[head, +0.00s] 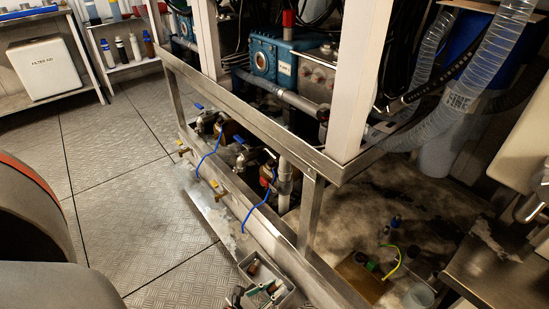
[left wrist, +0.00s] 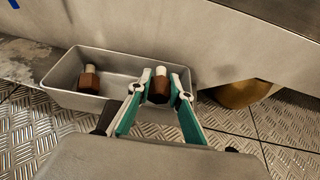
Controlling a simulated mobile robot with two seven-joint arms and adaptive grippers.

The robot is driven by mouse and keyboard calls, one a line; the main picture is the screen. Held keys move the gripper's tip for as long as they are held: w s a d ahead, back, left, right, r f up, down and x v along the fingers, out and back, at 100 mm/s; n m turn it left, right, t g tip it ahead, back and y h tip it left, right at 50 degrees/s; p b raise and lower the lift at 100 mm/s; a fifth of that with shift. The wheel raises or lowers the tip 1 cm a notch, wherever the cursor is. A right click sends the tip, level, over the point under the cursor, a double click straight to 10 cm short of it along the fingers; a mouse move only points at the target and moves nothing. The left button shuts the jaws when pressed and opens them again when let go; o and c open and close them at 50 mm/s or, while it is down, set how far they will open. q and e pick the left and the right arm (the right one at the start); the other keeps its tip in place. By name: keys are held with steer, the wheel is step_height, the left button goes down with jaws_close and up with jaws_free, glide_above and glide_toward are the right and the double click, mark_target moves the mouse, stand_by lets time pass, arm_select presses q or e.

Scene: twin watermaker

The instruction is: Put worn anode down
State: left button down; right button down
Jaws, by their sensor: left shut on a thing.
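A grey metal tray (left wrist: 72,101) sits on the floor against the frame's side in the left wrist view; it also shows at the bottom of the head view (head: 245,269). One brown worn anode with a pale stub (left wrist: 88,80) stands in its left part. A second, similar anode (left wrist: 158,84) is between the green fingers of my left gripper (left wrist: 160,94), which is shut on it. This anode is over or inside the tray's right part; whether it touches the tray floor I cannot tell. In the head view my left gripper (head: 268,287) is at the tray. My right gripper is not in view.
The steel frame (head: 240,185) with valves and blue hoses runs beside the tray. A brown block with a yellow-green cable (head: 362,277) lies on the stained floor to the right. Chequer-plate floor (head: 125,190) is open to the left. Shelves with bottles (head: 120,48) stand behind.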

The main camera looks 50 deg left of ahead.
mark_target(271, 289)
arm_select(q)
steer(key=shift+f, duration=0.55)
steer(key=c, duration=2.1)
jaws_free()
steer(key=shift+s, duration=0.1)
